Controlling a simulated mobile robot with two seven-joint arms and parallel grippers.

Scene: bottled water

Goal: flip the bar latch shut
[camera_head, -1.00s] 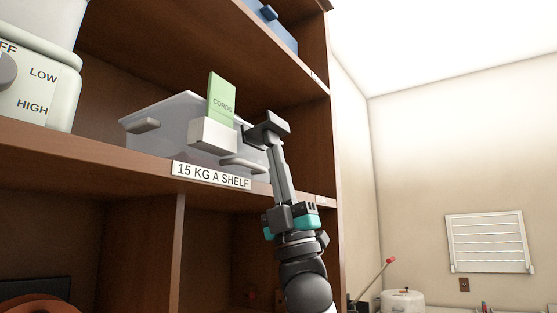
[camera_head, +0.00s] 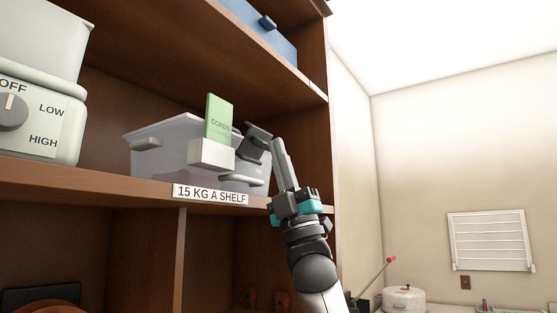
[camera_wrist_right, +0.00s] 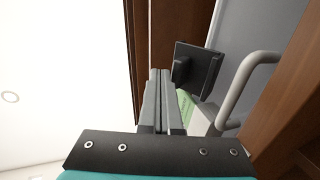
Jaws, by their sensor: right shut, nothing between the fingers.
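The dark bar latch (camera_head: 257,141) is a black plate with a raised bar, at the upper right of the clear bin (camera_head: 165,165) on the shelf. It also shows in the right wrist view (camera_wrist_right: 207,76), tilted. My right gripper (camera_head: 277,143) is shut and empty, its long grey fingers pointing up just right of the latch. In the wrist view the fingertips (camera_wrist_right: 160,72) lie together left of the plate; I cannot tell whether they touch it. The latch's hinge and catch are not clear. My left gripper is not in view.
The bin has grey handles (camera_head: 147,144) and a white holder (camera_head: 211,154) with a green CORDS card (camera_head: 219,119). The shelf (camera_head: 85,184) runs below it, and the cabinet's right side panel (camera_head: 329,150) is close to my right arm. A white appliance (camera_head: 45,125) stands left.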

